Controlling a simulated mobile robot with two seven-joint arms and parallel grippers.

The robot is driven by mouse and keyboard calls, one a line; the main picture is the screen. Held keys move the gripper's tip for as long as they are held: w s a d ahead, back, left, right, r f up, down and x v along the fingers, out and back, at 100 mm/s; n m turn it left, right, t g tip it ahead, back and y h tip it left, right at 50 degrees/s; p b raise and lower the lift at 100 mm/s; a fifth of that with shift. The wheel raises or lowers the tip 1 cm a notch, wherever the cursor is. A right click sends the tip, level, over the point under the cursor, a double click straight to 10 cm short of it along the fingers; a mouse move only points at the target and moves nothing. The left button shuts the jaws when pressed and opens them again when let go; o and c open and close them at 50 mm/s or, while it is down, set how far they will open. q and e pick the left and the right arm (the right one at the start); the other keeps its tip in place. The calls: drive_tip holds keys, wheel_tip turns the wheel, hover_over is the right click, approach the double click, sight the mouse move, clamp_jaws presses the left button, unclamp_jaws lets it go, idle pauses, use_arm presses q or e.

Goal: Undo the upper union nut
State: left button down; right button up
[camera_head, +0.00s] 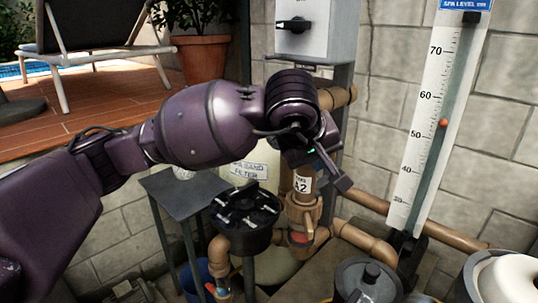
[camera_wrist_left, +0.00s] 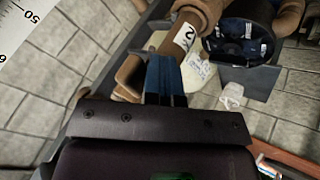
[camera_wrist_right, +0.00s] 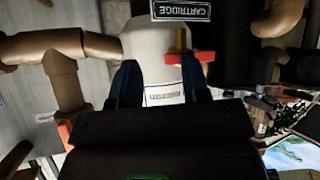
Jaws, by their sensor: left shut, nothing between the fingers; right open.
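A brown union nut with lugs (camera_head: 303,212) sits on the upright brown pipe, just below the white A2 tag (camera_head: 302,184) in the head view. My left gripper (camera_head: 335,172) is shut and empty, above and to the right of this nut, near the tagged pipe. In the left wrist view its blue fingers (camera_wrist_left: 165,82) are together beside the pipe, with part of the tag (camera_wrist_left: 184,38) behind them. My arm hides part of the upper pipe. My right gripper (camera_wrist_right: 158,82) is open and empty, facing a white cylinder (camera_wrist_right: 158,45); it is outside the head view.
A black lid with several knobs (camera_head: 246,208) stands left of the nut. A small grey table (camera_head: 180,185) is further left. A tall gauge (camera_head: 440,110) leans at the right. A red valve handle (camera_wrist_right: 190,58) and a CARTRIDGE sign (camera_wrist_right: 181,10) show in the right wrist view.

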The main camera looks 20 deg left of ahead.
use_arm(q)
drive_tip(key=shift+w+d, duration=0.15)
drive_tip(key=shift+d, duration=0.25)
use_arm(e)
drive_tip(key=shift+w+a, duration=0.15)
drive_tip(key=shift+w, duration=0.1)
drive_tip(key=shift+w+a+r, duration=0.1)
drive_tip(key=shift+w+a, duration=0.05)
